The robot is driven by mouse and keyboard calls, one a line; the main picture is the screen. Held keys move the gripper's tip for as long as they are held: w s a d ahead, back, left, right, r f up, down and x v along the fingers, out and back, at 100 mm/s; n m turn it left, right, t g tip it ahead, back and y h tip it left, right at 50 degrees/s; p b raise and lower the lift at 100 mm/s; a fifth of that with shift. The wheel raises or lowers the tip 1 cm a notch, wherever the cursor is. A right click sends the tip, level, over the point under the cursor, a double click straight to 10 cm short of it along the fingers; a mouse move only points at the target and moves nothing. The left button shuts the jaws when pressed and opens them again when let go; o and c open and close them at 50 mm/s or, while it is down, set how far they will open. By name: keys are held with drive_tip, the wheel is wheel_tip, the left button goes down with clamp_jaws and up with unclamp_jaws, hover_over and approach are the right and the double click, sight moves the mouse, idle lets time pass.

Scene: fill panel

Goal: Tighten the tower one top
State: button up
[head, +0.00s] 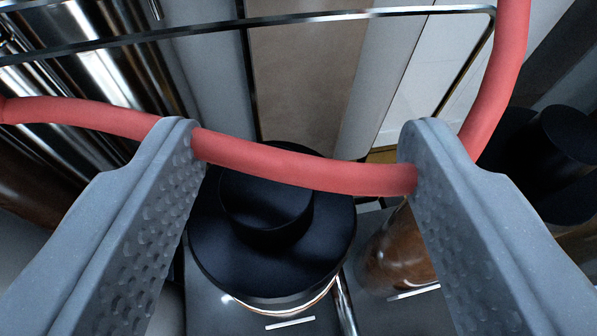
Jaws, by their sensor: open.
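A round black top (215,255) with a raised round knob (262,215) sits upright below and between my fingers in the head view. A pale, shiny rim shows under its front edge. My gripper (302,150) is open, with one grey finger at each side of the picture and nothing clamped between them. The black top looks farther from the camera than the fingertips, and I cannot tell the gap. A red hose (300,170) crosses between the fingers and hides the back part of the top. No label shows which tower this is.
The hose runs on to the left and up at the right, passing close to both fingertips. A second black knobbed top (560,135) stands at the right. A brown glassy cylinder (398,255) is beside the middle top. Shiny metal cylinders (95,60) and a dark bar (300,20) lie behind.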

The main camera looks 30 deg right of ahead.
drive_tip(key=s+r+b, duration=0.1)
drive_tip(key=s+b, duration=0.1)
drive_tip(key=s, duration=1.1)
drive_tip(key=shift+d+b, duration=0.15)
drive_tip(key=shift+b, duration=0.15)
drive_tip(key=shift+r, duration=0.1)
